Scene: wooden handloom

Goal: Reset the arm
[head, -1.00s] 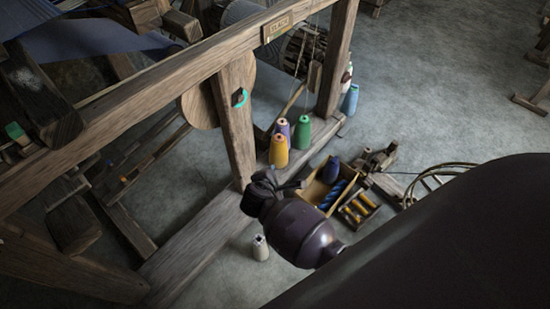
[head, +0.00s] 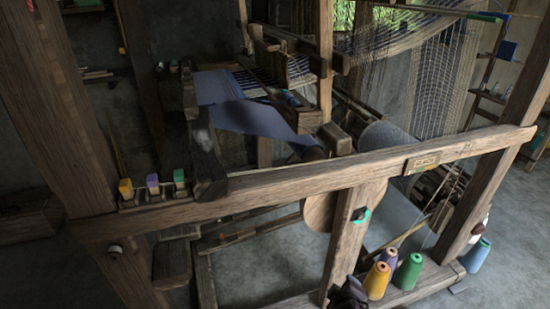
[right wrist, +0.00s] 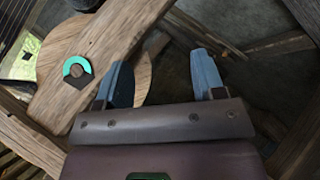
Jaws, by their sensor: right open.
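My right gripper (right wrist: 162,80) is open in the right wrist view, with its two blue-grey fingers apart and nothing between them. It points toward the wooden loom post (right wrist: 100,55), which carries a turquoise ring (right wrist: 77,68) around a dark peg. In the head view only a dark piece of my right arm (head: 348,296) shows at the bottom edge, in front of the same post (head: 347,245). The turquoise ring (head: 362,215) is above it. My left gripper is in neither view.
The loom's long beam (head: 290,178) crosses the head view. Yellow (head: 377,281), purple (head: 389,258), green (head: 408,272) and blue (head: 474,256) thread cones stand at lower right. Small coloured spools (head: 153,184) sit on the beam at left. Blue cloth (head: 240,115) lies on the loom.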

